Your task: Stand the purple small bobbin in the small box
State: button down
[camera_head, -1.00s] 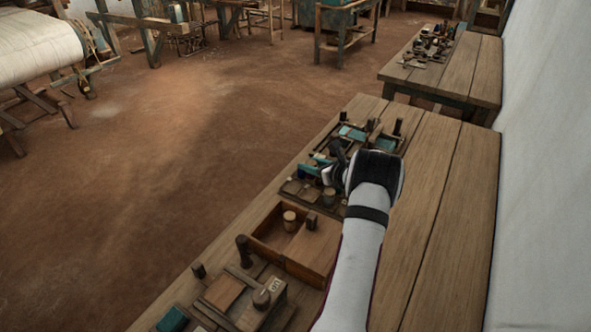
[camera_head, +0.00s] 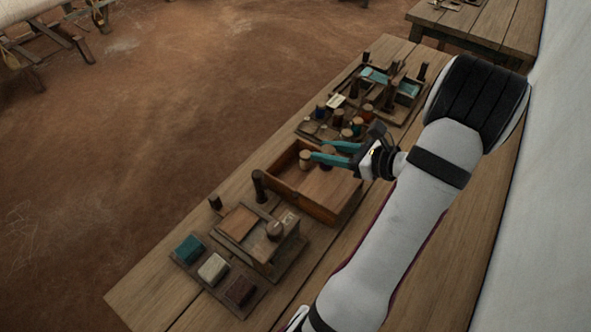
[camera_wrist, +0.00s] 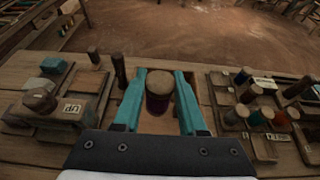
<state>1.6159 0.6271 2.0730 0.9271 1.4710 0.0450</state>
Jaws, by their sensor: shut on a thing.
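My gripper (camera_head: 320,152) reaches in from the right with two teal fingers over the small wooden box (camera_head: 318,211). It is shut on the purple small bobbin, which shows between the fingers in the wrist view (camera_wrist: 159,98) with a brown round top and dark purple side. In the head view the fingers partly hide it. A tan-topped wooden cylinder (camera_head: 306,158) shows by the fingertips at the box's open compartment. The bobbin looks upright. I cannot tell whether its base touches the box floor.
A wooden stand with a knob (camera_head: 274,230) and a tray of coloured blocks (camera_head: 213,268) lie nearer the front. A dark peg (camera_head: 259,186) stands left of the box. Several bobbins and trays (camera_head: 368,100) crowd the table behind. The table's right side is mostly bare.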

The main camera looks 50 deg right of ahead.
jog(key=w+f, duration=0.3)
jog(key=w+a+f, duration=0.1)
jog(key=w+f, duration=0.5)
jog(key=shift+w+a+f, duration=0.15)
jog(key=shift+a+f, duration=0.1)
jog(key=shift+a, duration=0.05)
jog(key=shift+f, duration=0.1)
jog(key=shift+f, duration=0.1)
jog(key=shift+f, duration=0.35)
jog(key=shift+f, duration=0.15)
jog(key=shift+c, duration=2.4)
grip_release()
jog(key=shift+f, duration=0.1)
